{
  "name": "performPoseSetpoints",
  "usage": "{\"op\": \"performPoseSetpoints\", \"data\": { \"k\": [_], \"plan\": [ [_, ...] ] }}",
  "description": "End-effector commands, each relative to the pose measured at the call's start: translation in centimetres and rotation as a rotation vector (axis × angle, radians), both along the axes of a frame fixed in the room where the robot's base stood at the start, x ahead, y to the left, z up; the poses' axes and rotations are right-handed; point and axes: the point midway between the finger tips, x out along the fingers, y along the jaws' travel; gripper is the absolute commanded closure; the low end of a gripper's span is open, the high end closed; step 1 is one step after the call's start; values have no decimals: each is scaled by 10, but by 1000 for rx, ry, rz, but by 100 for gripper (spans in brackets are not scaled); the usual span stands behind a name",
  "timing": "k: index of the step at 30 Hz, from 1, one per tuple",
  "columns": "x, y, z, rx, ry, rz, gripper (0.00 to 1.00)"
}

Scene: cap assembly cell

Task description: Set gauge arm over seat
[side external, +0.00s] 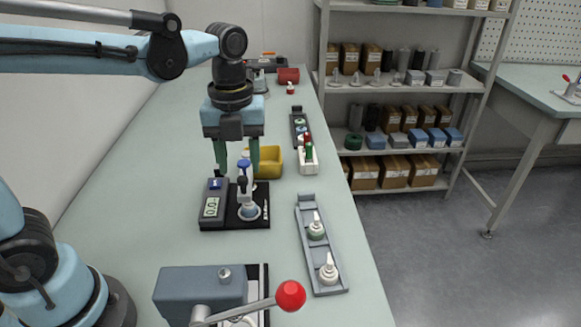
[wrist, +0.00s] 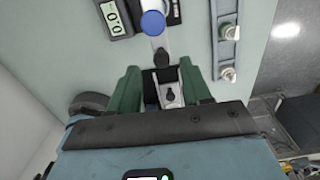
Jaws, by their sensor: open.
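The gauge (side external: 212,207), a dark grey box with a display, stands on a black base on the bench. Its display also shows in the wrist view (wrist: 115,17). The gauge arm (side external: 244,184), a pale upright piece with a blue knob on top, is beside the box, above a round pale seat (side external: 249,212). The blue knob (wrist: 153,23) shows at the top of the wrist view. My gripper (side external: 237,172) points down with its green fingers apart, around or just behind the arm's top; I cannot tell which. In the wrist view nothing is clamped between the fingers (wrist: 160,80).
A yellow bin (side external: 268,162) stands close behind the gauge. A grey tray (side external: 306,262) with two white-nozzled caps lies to the right. A grey press with a red-balled lever (side external: 290,296) is in front. A white rack of small bottles (side external: 308,160) stands farther back.

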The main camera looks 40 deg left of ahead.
Motion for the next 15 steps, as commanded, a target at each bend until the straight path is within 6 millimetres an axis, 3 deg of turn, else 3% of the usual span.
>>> {"op": "performPoseSetpoints", "data": {
  "k": [15],
  "plan": [
    [0,0,81,1,1,0,52]
  ]
}}
